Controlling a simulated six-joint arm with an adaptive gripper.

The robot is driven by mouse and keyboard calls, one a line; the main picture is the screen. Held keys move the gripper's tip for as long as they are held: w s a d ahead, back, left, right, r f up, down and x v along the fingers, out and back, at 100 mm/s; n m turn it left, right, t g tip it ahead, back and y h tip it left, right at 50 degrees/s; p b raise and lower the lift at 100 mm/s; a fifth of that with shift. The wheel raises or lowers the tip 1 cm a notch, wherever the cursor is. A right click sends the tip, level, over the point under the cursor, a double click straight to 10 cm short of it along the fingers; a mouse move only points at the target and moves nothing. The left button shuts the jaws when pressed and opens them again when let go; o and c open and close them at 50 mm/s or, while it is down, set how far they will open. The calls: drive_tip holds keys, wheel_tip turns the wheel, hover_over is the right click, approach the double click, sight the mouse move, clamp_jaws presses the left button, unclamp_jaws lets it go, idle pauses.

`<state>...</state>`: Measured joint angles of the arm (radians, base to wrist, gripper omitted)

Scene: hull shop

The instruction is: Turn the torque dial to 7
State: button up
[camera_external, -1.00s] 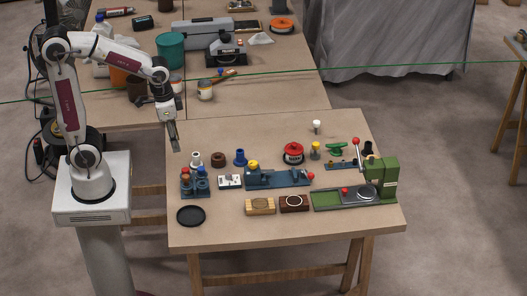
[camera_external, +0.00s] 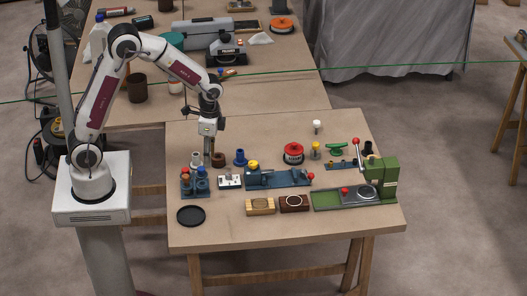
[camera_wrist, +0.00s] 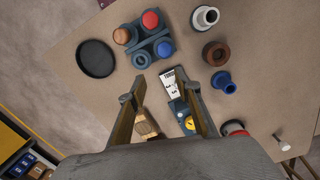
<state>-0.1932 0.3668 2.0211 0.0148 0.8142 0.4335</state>
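The torque dial is on a small white box (camera_external: 229,181) on the table, between the blue rack and the blue fixture. In the wrist view its white face (camera_wrist: 174,86) with dark lettering shows between my fingers, nearer the right one. The dial's setting is too small to read. My gripper (camera_external: 209,162) points down above the table, behind and left of the box in the outside view. In the wrist view my gripper (camera_wrist: 163,80) has its two fingers wide apart, with nothing held between them.
A blue rack (camera_external: 194,190) with coloured knobs stands left of the box, a blue fixture (camera_external: 278,180) right. White (camera_external: 196,158), brown (camera_external: 219,159) and blue (camera_external: 240,158) pieces stand behind. A black dish (camera_external: 190,216) and wooden blocks (camera_external: 260,206) lie in front. A green press (camera_external: 378,180) stands far right.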

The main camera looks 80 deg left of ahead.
sight(228, 174)
drive_tip(key=w+m, duration=0.1)
drive_tip(key=w, duration=0.1)
drive_tip(key=w+a+f+m, duration=0.1)
drive_tip(key=w, duration=0.1)
drive_tip(key=w+m, duration=0.1)
drive_tip(key=shift+w+a+f+t, duration=0.35)
drive_tip(key=shift+w+t, duration=0.05)
drive_tip(key=shift+w+m, duration=0.15)
drive_tip(key=shift+m, duration=0.55)
drive_tip(key=shift+f, duration=0.1)
drive_tip(key=shift+a+f, duration=0.1)
drive_tip(key=shift+f, duration=3.65)
clamp_jaws()
